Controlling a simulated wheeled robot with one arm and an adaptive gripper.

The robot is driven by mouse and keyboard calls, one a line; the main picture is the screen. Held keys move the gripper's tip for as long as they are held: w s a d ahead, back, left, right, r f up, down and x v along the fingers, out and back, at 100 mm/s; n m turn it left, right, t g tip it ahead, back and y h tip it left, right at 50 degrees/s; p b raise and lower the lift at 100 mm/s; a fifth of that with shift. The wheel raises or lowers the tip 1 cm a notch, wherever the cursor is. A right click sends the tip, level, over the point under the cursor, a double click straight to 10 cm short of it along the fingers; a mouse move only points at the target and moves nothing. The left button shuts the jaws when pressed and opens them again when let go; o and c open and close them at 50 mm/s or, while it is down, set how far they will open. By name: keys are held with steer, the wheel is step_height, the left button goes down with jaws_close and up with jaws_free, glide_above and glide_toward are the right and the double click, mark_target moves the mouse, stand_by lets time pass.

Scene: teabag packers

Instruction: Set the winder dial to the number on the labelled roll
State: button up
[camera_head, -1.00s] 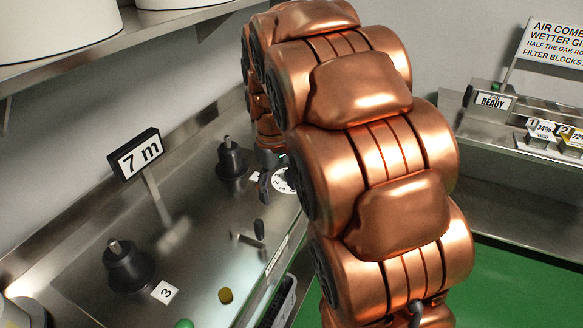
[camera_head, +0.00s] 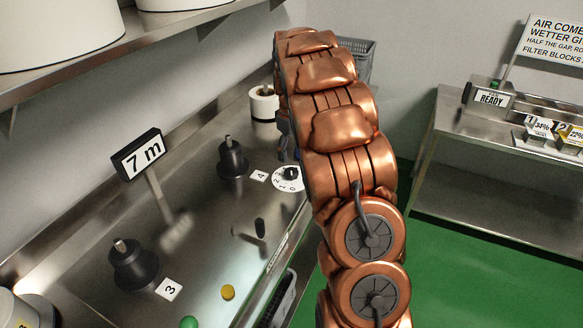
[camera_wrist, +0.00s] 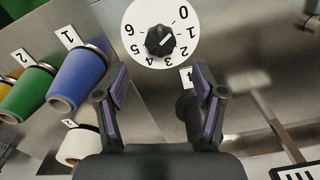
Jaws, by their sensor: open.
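The winder dial (camera_wrist: 139,14) is a white disc with numbers round its rim, at the top of the wrist view. Its black knob (camera_wrist: 160,42) carries a light mark that seems to point toward the upper right, near 1. In the head view the dial (camera_head: 281,184) lies beside a card with 4. My gripper (camera_wrist: 161,70) is open and empty, its fingertips below the dial in the wrist view; contact cannot be told. In the head view it is mostly behind my arm. A white roll (camera_wrist: 74,147) has a small label (camera_wrist: 69,123) beside it, its number unclear.
A blue cone (camera_wrist: 77,80) by card 1 and a green cone (camera_wrist: 28,92) by card 2 stand left in the wrist view. Black spindles (camera_head: 232,160) (camera_head: 133,268) and a 7 m sign (camera_head: 138,155) rise from the steel bench. A shelf (camera_head: 120,40) overhangs it.

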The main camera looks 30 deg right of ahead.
mark_target(291, 171)
steer(key=shift+f+p, duration=1.55)
steer(key=shift+f, duration=2.15)
steer(key=c, duration=1.1)
steer(key=shift+c, duration=0.2)
steer(key=shift+f+b, duration=0.1)
steer(key=shift+b, duration=0.35)
